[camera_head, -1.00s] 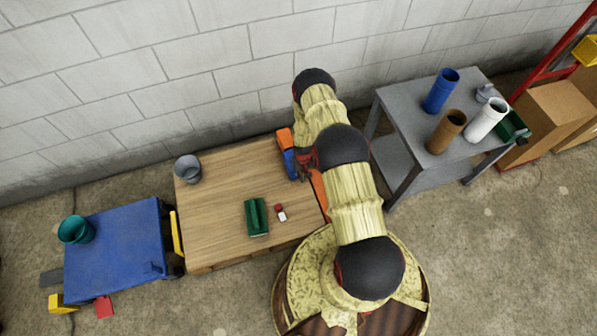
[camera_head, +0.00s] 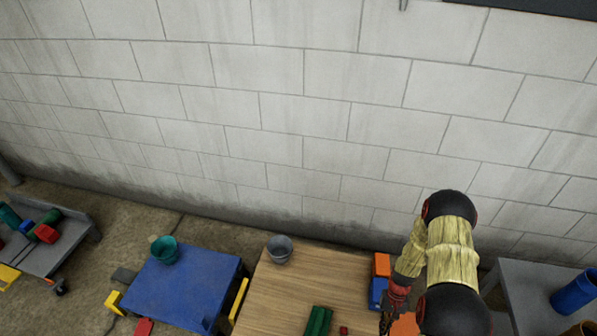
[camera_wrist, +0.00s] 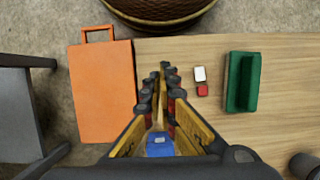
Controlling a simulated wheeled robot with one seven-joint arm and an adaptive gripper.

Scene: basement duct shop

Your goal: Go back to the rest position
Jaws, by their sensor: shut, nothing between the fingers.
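My gripper (camera_wrist: 157,75) is shut and empty in the wrist view, pointing down above the wooden table (camera_wrist: 200,135). It hovers between an orange case (camera_wrist: 102,90) with a handle and a small white and red item (camera_wrist: 201,74). A blue thing (camera_wrist: 160,145) shows beneath and behind the fingers. In the head view my gripper (camera_head: 386,322) is at the lower edge, its fingertips partly cut off, over the right side of the wooden table (camera_head: 285,300), beside an orange and blue object (camera_head: 380,280).
A green block (camera_head: 318,320) and grey bucket (camera_head: 280,249) are on the wooden table. Left is a blue table (camera_head: 185,290) with a teal bucket (camera_head: 165,250). A grey cart (camera_head: 45,258) stands far left. A grey table (camera_head: 530,290) with a blue cylinder (camera_head: 573,292) is right. A block wall closes the back.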

